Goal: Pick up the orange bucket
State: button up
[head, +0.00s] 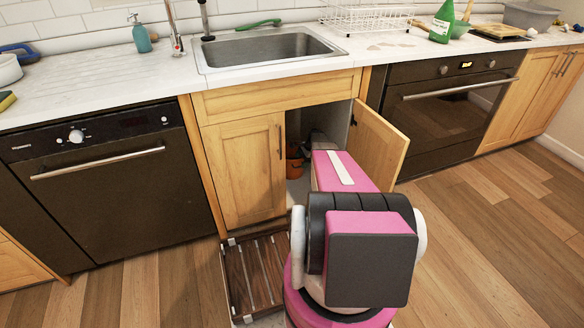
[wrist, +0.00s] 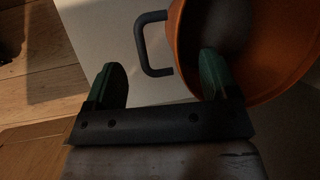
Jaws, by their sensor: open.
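The orange bucket (head: 294,166) stands inside the open cabinet under the sink, partly hidden by the cabinet front and my arm. In the wrist view the bucket (wrist: 282,40) fills the upper right, with its opening and shaded inside showing. Its dark handle (wrist: 146,45) sticks out to the left. My gripper (wrist: 162,62) is open, with two green fingers. The handle lies between and beyond the fingers in the picture, and the right finger overlaps the bucket's rim. I cannot tell whether they touch. In the head view my arm reaches into the cabinet and the fingers are hidden.
The right cabinet door (head: 376,146) stands open beside my arm; the left door (head: 245,170) is shut. A dishwasher (head: 100,195) is on the left and an oven (head: 440,120) on the right. A slatted wooden rack (head: 254,275) lies on the floor beside my base.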

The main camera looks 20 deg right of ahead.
aim_at(293, 164)
jog(key=x, duration=0.4)
jog(key=shift+w, duration=0.15)
grip_shut()
jog(key=shift+r, duration=0.1)
jog(key=shift+r, duration=0.1)
